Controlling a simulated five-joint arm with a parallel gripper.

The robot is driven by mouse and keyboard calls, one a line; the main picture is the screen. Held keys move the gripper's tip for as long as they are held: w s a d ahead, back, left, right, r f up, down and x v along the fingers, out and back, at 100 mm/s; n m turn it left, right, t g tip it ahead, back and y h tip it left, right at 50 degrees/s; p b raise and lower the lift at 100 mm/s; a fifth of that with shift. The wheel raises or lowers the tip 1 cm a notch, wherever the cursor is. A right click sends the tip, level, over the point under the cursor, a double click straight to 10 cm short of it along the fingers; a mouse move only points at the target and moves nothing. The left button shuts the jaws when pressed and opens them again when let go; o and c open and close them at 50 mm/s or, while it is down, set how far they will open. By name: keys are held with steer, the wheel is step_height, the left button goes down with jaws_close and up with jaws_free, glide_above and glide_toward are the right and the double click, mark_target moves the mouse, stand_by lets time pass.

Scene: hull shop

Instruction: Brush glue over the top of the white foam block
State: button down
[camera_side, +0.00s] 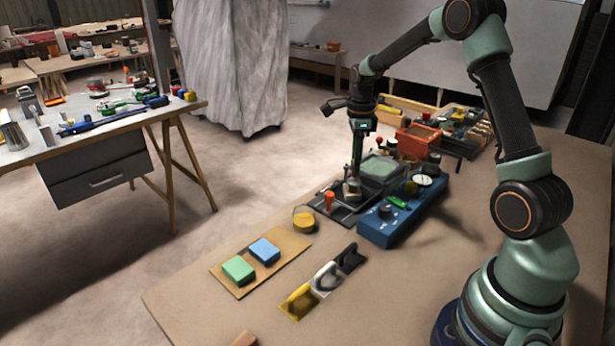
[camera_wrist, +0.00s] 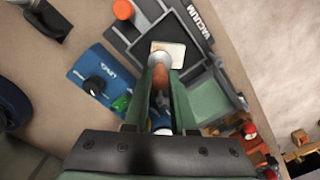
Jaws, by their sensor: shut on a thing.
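A small off-white block (camera_wrist: 178,48), which looks like the foam block, sits on the dark tray (camera_wrist: 140,42) marked VACUUM. In the side view the block (camera_side: 352,188) is small, just below my gripper (camera_side: 356,170). My gripper in the wrist view (camera_wrist: 162,75) points down and is shut on a brush with a brown handle (camera_wrist: 160,78). The brush's pale lower end overlaps one edge of the block in the wrist view. The bristles are hidden, so I cannot tell whether they touch it. Glue on the block is too small to make out.
A blue box with knobs (camera_side: 388,219) stands close by the tray, with a red-orange knob (camera_side: 329,198) on the tray.

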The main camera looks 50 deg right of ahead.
steer(key=shift+w+d, duration=0.25)
steer(key=shift+w+d, duration=0.5)
steer(key=shift+d, duration=0.05)
steer(key=shift+w+d, duration=0.1)
steer(key=shift+w, duration=0.05)
steer(key=shift+w+d, duration=0.35)
steer(key=shift+s+a, duration=0.15)
steer(key=shift+s+a, duration=0.35)
steer(key=shift+s+a, duration=0.15)
steer(key=shift+s+a, duration=0.45)
